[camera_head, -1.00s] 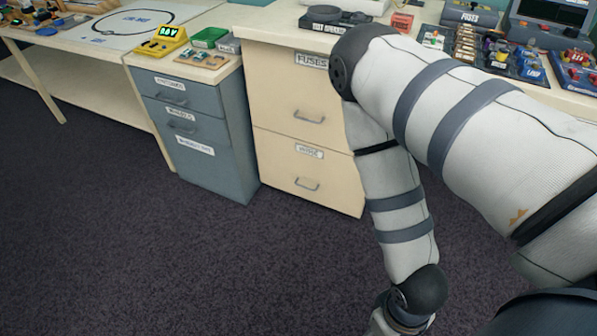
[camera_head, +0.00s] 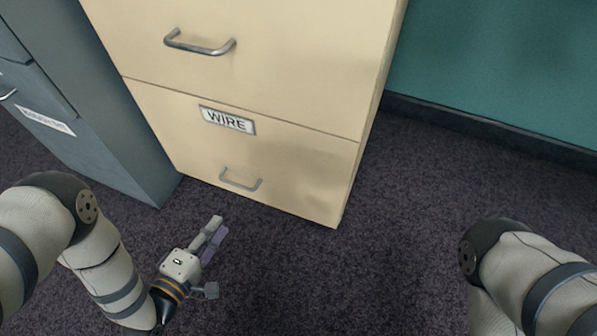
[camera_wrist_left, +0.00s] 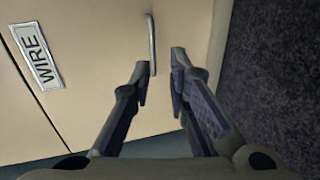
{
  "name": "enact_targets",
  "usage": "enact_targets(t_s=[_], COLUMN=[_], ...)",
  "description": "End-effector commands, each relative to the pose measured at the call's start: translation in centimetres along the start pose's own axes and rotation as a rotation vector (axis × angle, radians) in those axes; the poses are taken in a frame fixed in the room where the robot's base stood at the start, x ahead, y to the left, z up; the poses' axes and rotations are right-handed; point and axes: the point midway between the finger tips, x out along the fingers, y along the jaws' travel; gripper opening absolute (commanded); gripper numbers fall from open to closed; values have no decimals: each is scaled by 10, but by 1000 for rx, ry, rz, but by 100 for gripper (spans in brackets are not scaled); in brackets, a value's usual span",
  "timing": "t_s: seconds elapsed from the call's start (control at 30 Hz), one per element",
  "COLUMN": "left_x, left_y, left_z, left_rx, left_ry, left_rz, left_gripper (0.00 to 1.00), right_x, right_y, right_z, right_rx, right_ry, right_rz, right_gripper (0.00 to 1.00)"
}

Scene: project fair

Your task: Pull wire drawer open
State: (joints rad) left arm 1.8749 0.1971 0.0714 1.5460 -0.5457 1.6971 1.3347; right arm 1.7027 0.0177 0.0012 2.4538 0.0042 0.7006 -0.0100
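The wire drawer (camera_head: 290,165) is the lower cream drawer of the cabinet, with a label reading WIRE (camera_head: 228,120) and a grey bar handle (camera_head: 240,180). It looks shut, its front level with the cabinet. My left gripper (camera_head: 213,236) is low over the carpet, in front of and below the handle, apart from it. In the left wrist view the two fingers (camera_wrist_left: 160,72) are apart with nothing between them, and the handle (camera_wrist_left: 151,45) stands just beyond the fingertips. Part of my right arm shows at the lower right, but its gripper is out of view.
An upper cream drawer (camera_head: 270,50) with its own handle sits above the wire drawer. A blue-grey drawer cabinet (camera_head: 90,120) stands close on the left. Dark carpet (camera_head: 380,270) is clear in front and to the right, up to a teal wall (camera_head: 500,70).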

Motion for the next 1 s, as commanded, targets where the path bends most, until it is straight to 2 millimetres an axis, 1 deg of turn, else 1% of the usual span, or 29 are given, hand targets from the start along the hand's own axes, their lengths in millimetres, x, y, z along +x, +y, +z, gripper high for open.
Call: enact_targets(t_s=[0.03, 0.17, 0.27, 0.4, 0.5, 0.6, 0.7, 0.77, 1.0], left_x=[6, 18, 38, 76, 99, 116, 126, 128, 129], left_y=[-7, 1, 3, 2, 4, 6, 7, 8, 9], left_z=[-3, -5, -4, -4, -3, -4, -4, -4, -4], left_rx=[-18, -34, -34, -33, -32, -32, -32, -32, -32], left_ry=[0, -3, -4, -4, -4, -3, -2, -1, -1], left_rz=[23, 57, 58, 55, 54, 53, 52, 51, 51], left_gripper=[16, 16, 16, 16, 16, 16, 16, 16, 16], right_x=[6, 8, 13, 23, 28, 32, 34, 34, 33], right_y=[0, 0, 0, 0, -1, -2, -2, -2, -2], right_z=[-4, -4, -6, -11, -16, -20, -22, -23, -22], right_rx=[-1, -3, -4, -7, -9, -11, -12, -12, -12], right_ry=[-13, -21, -34, -58, -64, -68, -69, -69, -69], right_rz=[0, 0, 1, 2, 1, 1, 0, 0, 0], right_gripper=[65, 65, 65, 65, 65, 65, 65, 65, 65])
